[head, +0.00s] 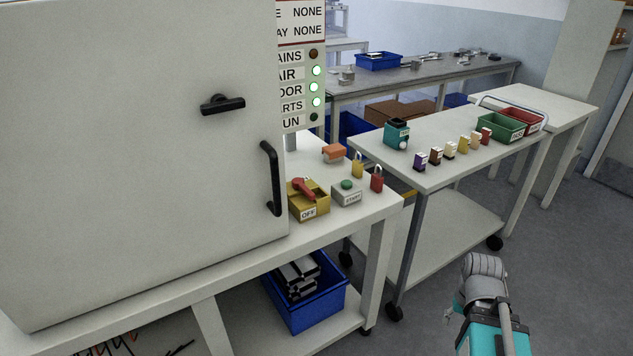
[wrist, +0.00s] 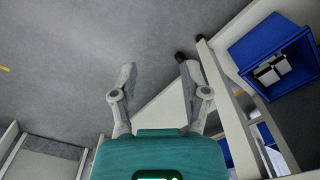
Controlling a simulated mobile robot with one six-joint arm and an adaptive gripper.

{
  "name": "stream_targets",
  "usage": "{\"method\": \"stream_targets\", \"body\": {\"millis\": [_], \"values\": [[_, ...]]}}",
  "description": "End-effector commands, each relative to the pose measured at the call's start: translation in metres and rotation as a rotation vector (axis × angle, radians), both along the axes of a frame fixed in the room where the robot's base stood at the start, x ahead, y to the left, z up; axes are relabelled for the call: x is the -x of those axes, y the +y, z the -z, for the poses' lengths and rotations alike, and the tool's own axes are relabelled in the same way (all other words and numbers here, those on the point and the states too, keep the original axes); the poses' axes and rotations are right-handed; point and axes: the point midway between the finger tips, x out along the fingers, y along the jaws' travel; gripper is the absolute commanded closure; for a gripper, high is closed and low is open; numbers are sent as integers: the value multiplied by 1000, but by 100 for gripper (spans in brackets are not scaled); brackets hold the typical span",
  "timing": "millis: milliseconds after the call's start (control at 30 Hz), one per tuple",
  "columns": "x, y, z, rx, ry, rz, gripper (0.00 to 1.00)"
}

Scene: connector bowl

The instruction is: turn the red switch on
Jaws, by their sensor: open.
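The red switch (head: 304,189) is a red handle on top of a yellow box with an OFF label (head: 308,214), in the head view. It stands on the white bench, right of the big cabinet door. My gripper (wrist: 155,75) is open and empty in the wrist view, its two fingers spread above the grey floor. In the head view, my arm is at the lower right, well away from the switch; the fingers cannot be made out there. The switch does not show in the wrist view.
Beside the switch are a green START button (head: 347,185), padlocks (head: 376,180) and an orange-topped box (head: 334,152). A blue bin (head: 322,317) sits on the shelf below. A white cart (head: 430,176) with small boxes stands to the right. The cabinet's black handle (head: 271,178) juts out left of the switch.

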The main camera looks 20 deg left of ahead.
Motion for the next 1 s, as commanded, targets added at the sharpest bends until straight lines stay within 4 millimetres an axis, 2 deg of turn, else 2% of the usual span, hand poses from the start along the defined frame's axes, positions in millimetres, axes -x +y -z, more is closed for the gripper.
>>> {"method": "stream_targets", "body": {"millis": [667, 867, 1000], "values": [[-4, 3, -5, 0, 0, -9, 40], [-20, 18, -25, 0, 0, -52, 40], [-40, 45, -49, 0, 0, -109, 40]]}}
